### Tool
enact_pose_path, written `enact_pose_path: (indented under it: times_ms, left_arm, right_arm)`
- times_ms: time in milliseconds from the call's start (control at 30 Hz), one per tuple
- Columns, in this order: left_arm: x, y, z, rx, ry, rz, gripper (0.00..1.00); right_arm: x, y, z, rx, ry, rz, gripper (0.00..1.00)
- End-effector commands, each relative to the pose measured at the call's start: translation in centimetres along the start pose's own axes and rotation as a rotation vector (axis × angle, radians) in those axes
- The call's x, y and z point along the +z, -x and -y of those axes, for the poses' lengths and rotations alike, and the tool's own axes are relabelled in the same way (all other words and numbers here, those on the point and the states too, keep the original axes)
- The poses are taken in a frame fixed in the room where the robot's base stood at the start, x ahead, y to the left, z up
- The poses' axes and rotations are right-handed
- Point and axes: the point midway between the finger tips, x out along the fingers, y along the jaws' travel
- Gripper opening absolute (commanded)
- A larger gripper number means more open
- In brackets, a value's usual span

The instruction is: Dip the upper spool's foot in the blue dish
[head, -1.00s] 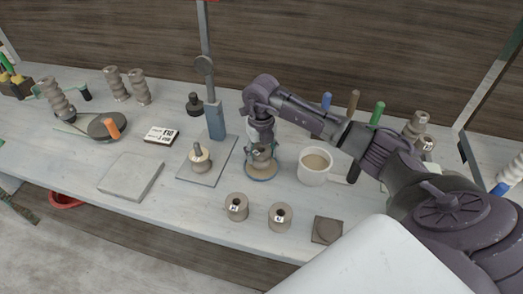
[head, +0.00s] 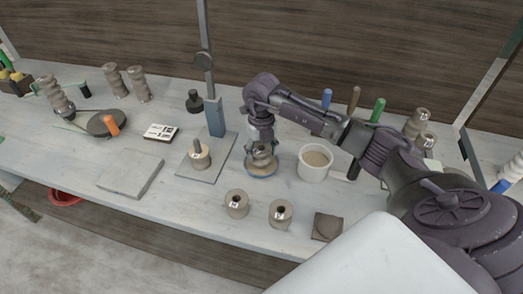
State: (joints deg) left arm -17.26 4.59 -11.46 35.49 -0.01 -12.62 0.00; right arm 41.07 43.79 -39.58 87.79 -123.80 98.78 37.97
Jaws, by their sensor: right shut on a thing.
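My right gripper (head: 262,147) points down and is shut on a grey-brown clay spool (head: 262,162). The spool is upright over the blue dish (head: 249,173), its lower end within the dish's outline. The dish's blue rim shows around it. I cannot tell whether the foot touches what is in the dish. The fingers partly hide the spool's top. My left gripper is not in view.
Two labelled spools, a left one (head: 236,204) and a right one (head: 280,214), stand in front. A white cup (head: 315,163) is close on the right. A stand with a grey post (head: 215,118) is on the left. A grey slab (head: 131,176) lies farther left.

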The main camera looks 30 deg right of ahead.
Motion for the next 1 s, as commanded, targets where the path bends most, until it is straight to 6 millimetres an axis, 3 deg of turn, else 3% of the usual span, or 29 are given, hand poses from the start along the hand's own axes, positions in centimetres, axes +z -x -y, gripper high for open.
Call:
enact_pose_path:
  times_ms: [1000]
  left_arm:
    - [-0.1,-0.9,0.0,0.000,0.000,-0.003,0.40]
  right_arm:
    - [0.0,-1.2,0.0,0.000,0.000,0.001,0.16]
